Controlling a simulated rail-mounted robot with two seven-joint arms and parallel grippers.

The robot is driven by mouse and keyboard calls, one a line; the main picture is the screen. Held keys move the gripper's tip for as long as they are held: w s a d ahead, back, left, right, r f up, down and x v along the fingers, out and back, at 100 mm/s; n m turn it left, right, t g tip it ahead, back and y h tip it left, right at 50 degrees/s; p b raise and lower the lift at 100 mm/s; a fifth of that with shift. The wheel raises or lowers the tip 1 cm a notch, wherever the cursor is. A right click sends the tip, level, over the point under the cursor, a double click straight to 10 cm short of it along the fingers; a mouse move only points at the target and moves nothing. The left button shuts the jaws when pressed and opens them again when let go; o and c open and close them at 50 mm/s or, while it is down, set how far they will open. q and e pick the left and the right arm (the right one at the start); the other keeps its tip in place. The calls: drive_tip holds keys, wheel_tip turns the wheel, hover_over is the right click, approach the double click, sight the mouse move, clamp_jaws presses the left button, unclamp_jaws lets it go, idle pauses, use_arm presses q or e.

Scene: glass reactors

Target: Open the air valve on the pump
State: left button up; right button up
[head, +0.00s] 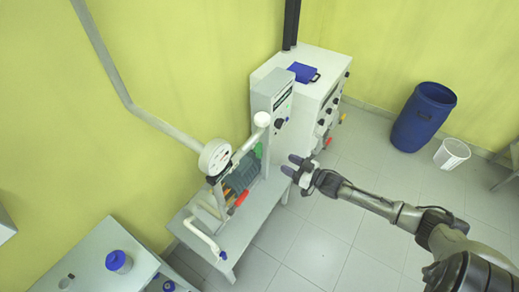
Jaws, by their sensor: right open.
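The pump (236,177) stands on a low grey bench in the middle of the head view, with white pipes and a round gauge (215,157) on top. A red handle (241,198) sticks out low on its front. Which of these handles is the air valve I cannot tell. My right gripper (291,166) comes in from the right and is open and empty. In the picture it is right of the green handle, apart from the pump. My left gripper is not in view.
A white cabinet (318,85) with knobs stands behind the bench (265,205). A blue barrel (424,115) and a white bin (452,153) stand at the right. A grey table (90,265) with a blue-capped bottle (118,262) is at lower left.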

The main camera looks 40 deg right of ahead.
sight(262, 150)
drive_tip(key=w, duration=0.3)
drive_tip(key=w+a, duration=0.1)
drive_tip(key=w, duration=0.3)
drive_tip(key=w+a, duration=0.1)
drive_tip(key=w, duration=0.3)
drive_tip(key=shift+a, duration=0.1)
drive_tip(key=shift+w+a, duration=0.2)
drive_tip(key=shift+w, duration=0.85)
drive_tip(key=c, duration=0.8)
